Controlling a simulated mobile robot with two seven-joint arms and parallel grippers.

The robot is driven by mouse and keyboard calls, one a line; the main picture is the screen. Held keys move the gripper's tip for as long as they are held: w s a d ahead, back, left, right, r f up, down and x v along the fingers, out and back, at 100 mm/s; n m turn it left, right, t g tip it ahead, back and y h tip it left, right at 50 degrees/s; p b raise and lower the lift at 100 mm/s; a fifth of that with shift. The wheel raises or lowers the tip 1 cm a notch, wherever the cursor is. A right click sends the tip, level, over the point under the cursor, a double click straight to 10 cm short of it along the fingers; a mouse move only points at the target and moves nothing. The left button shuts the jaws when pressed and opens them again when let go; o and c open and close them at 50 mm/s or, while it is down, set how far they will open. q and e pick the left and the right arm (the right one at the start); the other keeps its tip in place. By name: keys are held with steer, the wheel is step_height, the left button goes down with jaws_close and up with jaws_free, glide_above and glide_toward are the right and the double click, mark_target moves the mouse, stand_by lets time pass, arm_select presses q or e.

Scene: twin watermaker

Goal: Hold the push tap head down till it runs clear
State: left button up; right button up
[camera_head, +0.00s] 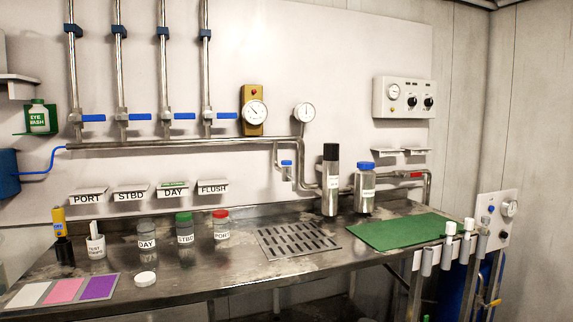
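A small tap with a blue head (286,163) hangs from the steel pipe on the back wall, left of the pipe's bend. It is small in view, and I cannot tell whether its head is pressed or whether water runs from it. A slotted drain grate (297,240) lies in the bench top below and in front of it. Neither of my grippers is in view, and nothing touches the tap.
The steel bench (215,268) holds jars labelled DAY (147,243), STBD (185,233) and PORT (221,229). A tall black-topped bottle (330,187) and a blue-lidded jar (365,193) stand right of the tap. A green mat (398,231) lies at right.

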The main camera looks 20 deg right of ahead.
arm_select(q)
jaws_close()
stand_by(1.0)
